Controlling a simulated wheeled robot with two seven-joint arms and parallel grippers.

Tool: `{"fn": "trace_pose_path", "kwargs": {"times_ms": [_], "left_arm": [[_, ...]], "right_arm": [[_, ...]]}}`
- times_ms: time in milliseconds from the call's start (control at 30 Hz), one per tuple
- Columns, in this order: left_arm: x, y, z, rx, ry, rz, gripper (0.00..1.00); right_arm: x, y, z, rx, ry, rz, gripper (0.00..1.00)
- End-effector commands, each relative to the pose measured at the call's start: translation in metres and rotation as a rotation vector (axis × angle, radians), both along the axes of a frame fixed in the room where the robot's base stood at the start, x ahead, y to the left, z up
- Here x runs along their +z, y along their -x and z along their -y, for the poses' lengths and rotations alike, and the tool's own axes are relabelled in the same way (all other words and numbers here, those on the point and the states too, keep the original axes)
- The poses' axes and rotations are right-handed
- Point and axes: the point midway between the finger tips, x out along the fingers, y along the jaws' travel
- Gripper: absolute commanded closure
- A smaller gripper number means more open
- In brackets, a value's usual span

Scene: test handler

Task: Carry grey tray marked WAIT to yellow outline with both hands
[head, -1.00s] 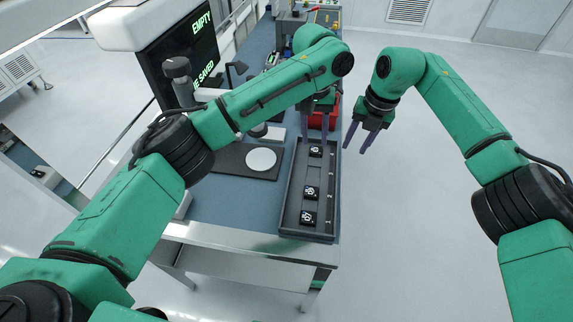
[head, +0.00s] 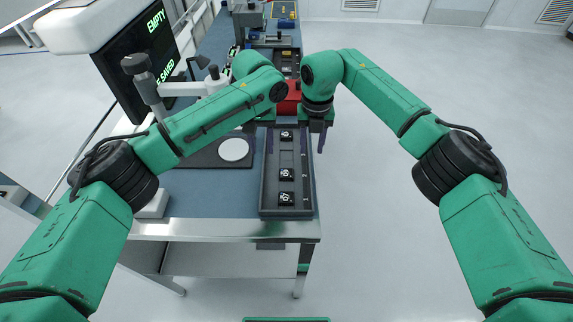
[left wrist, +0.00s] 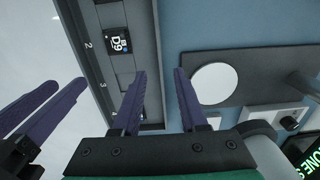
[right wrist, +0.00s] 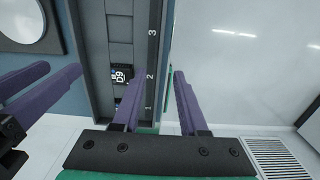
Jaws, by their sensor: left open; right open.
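The grey tray (head: 266,200) lies lengthwise along the right edge of the blue bench top. Three black chips sit in it, and numbers run along its rim; I cannot read WAIT on it. My left gripper (head: 261,146) is open at the tray's left side; in the left wrist view (left wrist: 160,72) its fingers appear either side of the tray's long wall. My right gripper (head: 314,146) is open at the right side; in the right wrist view (right wrist: 160,70) the opposite wall appears between its fingers. Contact cannot be told.
A dark plate with a white disc (head: 233,149) lies left of the tray. A microscope-like device (head: 150,85) and a monitor (head: 140,55) stand further left. A red bin (head: 290,98) is behind my grippers. Open floor lies right of the bench.

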Motion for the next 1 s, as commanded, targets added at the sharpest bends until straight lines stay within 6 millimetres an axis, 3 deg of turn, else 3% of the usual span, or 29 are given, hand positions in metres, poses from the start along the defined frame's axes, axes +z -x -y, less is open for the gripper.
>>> {"fn": "trace_pose_path", "kwargs": {"times_ms": [100, 300, 633, 733, 767, 1000], "left_arm": [[-0.024, 0.000, -0.001, 0.001, -0.001, -0.002, 0.57], [-0.049, 0.000, 0.000, 0.001, 0.000, 0.000, 0.57], [-0.054, 0.000, 0.000, 0.001, 0.000, 0.000, 0.57], [-0.054, 0.000, 0.000, 0.001, 0.000, 0.000, 0.96], [-0.054, 0.000, 0.000, 0.001, 0.000, 0.000, 1.00], [-0.054, 0.000, 0.000, 0.001, 0.000, 0.000, 1.00]], "right_arm": [[-0.024, 0.001, 0.000, 0.001, 0.000, -0.002, 0.57], [-0.050, 0.000, -0.001, 0.000, -0.001, -0.001, 0.57], [-0.054, 0.000, 0.000, 0.000, 0.000, 0.000, 0.57], [-0.054, 0.000, 0.000, 0.000, 0.000, 0.000, 0.96], [-0.054, 0.000, 0.000, 0.000, 0.000, 0.000, 1.00], [-0.054, 0.000, 0.000, 0.000, 0.000, 0.001, 1.00]]}}
